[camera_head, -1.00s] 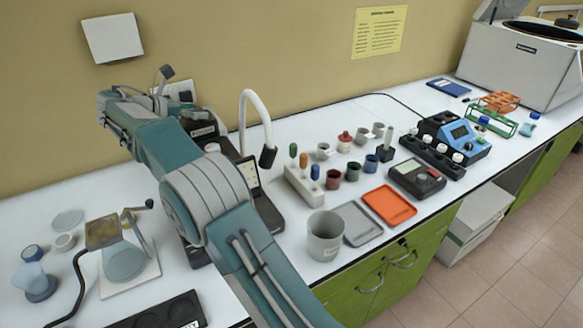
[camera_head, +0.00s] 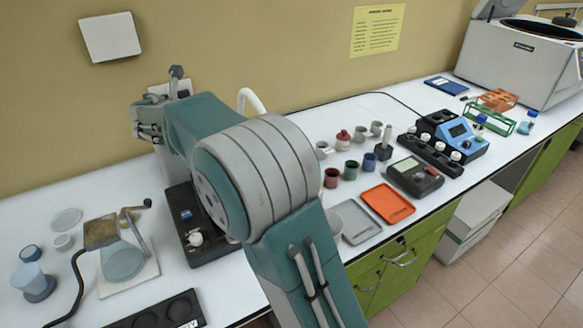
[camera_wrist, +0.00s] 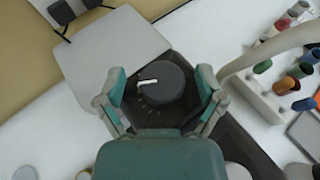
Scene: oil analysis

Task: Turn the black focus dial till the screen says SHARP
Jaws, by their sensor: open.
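In the wrist view the black focus dial (camera_wrist: 172,90) is a round knob with a white pointer line toward its left side. Small pale marks lie on the dark housing below it. My gripper (camera_wrist: 160,77) is open, with one teal-padded finger on each side of the dial. Gaps show between the fingers and the dial, so I see no grip on it. In the head view my gripper (camera_head: 150,120) is at the upper left near the wall, and my arm hides the dial. The screen is hidden behind my arm, so its text cannot be read.
A black base (camera_head: 190,248) with a white knob stands below my arm. An orange tray (camera_head: 388,204) lies farther right.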

